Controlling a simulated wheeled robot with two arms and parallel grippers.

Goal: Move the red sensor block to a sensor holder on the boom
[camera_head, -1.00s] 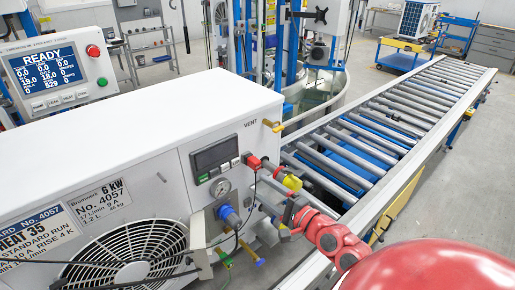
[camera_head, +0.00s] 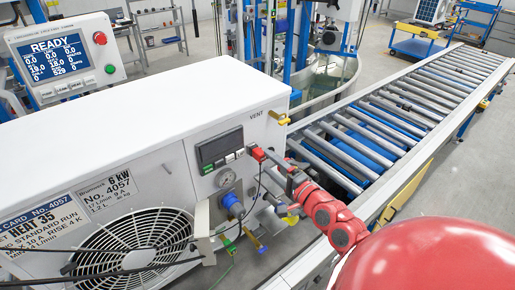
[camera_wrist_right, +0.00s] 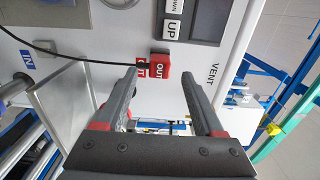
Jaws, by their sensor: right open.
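The red sensor block (camera_head: 258,153) sits on the white front panel of the unit, right of the black display. My left gripper is not in view. I cannot make out a boom holder for certain.
The white unit (camera_head: 130,95) with its fan (camera_head: 135,245) fills the left. A blue hose fitting (camera_head: 233,202) and gauge (camera_head: 226,178) lie below the display. A yellow vent handle (camera_head: 279,117) is above. A roller conveyor (camera_head: 400,115) runs behind my right arm.

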